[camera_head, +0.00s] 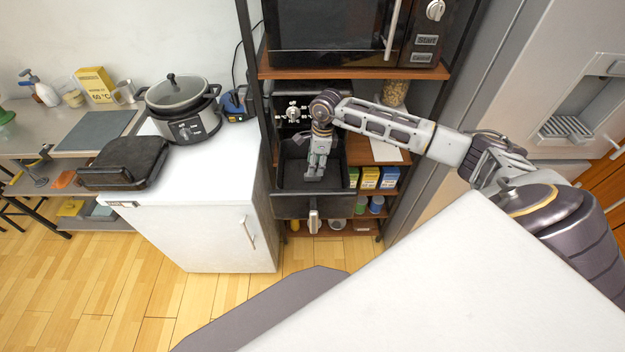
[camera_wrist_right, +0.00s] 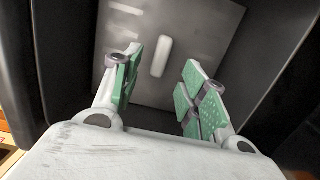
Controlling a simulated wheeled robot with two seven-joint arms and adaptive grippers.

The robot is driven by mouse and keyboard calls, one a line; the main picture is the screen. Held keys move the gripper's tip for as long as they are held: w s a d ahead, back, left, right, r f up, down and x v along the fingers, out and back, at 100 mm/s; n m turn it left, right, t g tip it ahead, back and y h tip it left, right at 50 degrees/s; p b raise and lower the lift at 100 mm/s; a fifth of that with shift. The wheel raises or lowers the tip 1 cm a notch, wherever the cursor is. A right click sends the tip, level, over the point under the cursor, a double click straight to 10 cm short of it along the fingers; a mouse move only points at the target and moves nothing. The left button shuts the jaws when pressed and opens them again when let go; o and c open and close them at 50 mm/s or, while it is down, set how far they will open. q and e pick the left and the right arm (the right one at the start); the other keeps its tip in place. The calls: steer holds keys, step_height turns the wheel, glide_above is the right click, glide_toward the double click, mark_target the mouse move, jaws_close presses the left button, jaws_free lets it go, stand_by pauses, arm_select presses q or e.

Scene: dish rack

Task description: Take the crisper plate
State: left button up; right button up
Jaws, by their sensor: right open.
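The crisper plate (camera_wrist_right: 205,28) is a flat grey panel with a pale oblong knob (camera_wrist_right: 160,57) standing near its middle. It lies at the bottom of the dark pulled-out air fryer drawer (camera_head: 297,207). My right gripper (camera_head: 315,176) reaches down into this drawer in the head view. In the right wrist view the right gripper (camera_wrist_right: 162,72) is open, its green-padded fingers on either side of the knob in the picture, with nothing between them. I cannot tell how far the fingertips are from the plate. My left gripper is not in view.
The drawer's dark walls stand close around my right gripper. The microwave (camera_head: 345,30) sits on the shelf above. Small boxes (camera_head: 370,178) stand on the shelf to the right. A white cabinet (camera_head: 215,215) with a slow cooker (camera_head: 183,105) and a black grill (camera_head: 122,162) stands left.

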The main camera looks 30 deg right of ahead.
mark_target(313, 178)
steer(key=shift+a+f, duration=0.1)
steer(key=shift+f, duration=0.4)
steer(key=shift+f, duration=0.1)
steer(key=shift+w+a+f+p, duration=0.1)
steer(key=shift+f+p, duration=0.15)
steer(key=shift+f, duration=0.2)
steer(key=shift+w+a+f+p, duration=0.1)
steer(key=shift+f+p, duration=0.15)
steer(key=shift+f, duration=0.15)
steer(key=shift+w+a+f+p, duration=0.15)
steer(key=shift+f+p, duration=0.15)
steer(key=shift+f, duration=1.3)
jaws_close()
